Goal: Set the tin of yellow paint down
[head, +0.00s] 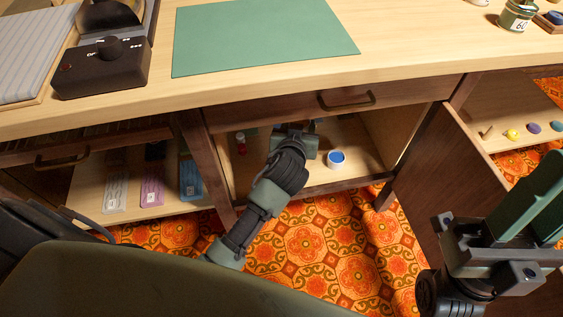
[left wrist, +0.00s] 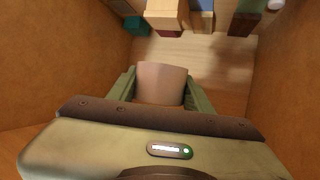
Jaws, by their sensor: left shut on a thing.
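My left gripper (head: 296,140) reaches into the open cupboard (head: 365,150) under the worktop. In the left wrist view its green fingers are shut on a pale, plain-sided tin (left wrist: 161,84). No yellow shows on the tin's visible side, and the arm hides it in the head view. The tin is low over the wooden cupboard floor; I cannot tell whether it touches. A white tin of blue paint (head: 336,159) stands on that floor, right of the gripper. My right gripper (head: 535,215) is outside at the right, its green fingers close together, with nothing visible in them.
Side walls bound the cupboard closely. Several blocks and small items, including a wooden block (left wrist: 168,14) and a teal one (left wrist: 136,25), stand farther in. A small red-topped bottle (head: 241,141) stands left of the gripper. The open door (head: 450,180) hangs at the right.

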